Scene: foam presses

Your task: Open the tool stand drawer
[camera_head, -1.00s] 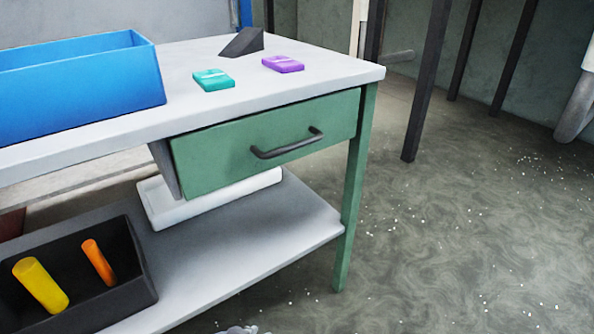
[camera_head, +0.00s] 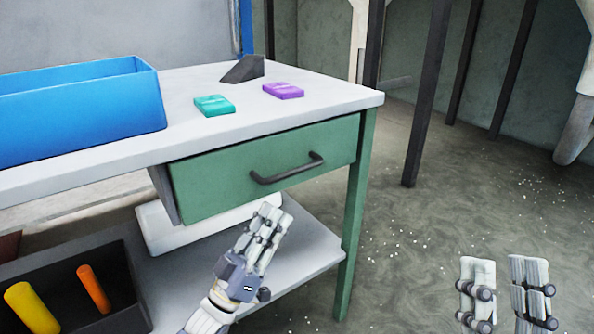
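The tool stand is a table with a light grey top (camera_head: 330,97) and green legs. Its green drawer (camera_head: 215,188) sits under the top, its front close beneath the table edge; it looks shut. A dark bar handle (camera_head: 287,170) runs across the drawer front. My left gripper (camera_head: 278,212) is below and in front of the drawer, pointing up toward the handle and apart from it. Its fingers are seen at an angle, so their gap is unclear. My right gripper (camera_head: 506,262) is at the lower right over the floor, fingers apart, empty.
A blue bin (camera_head: 75,110), a teal block (camera_head: 214,106), a purple block (camera_head: 283,91) and a dark wedge (camera_head: 243,69) are on the top. The lower shelf (camera_head: 310,255) holds a white tray (camera_head: 160,235) and a black bin (camera_head: 125,290) with yellow and orange cylinders.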

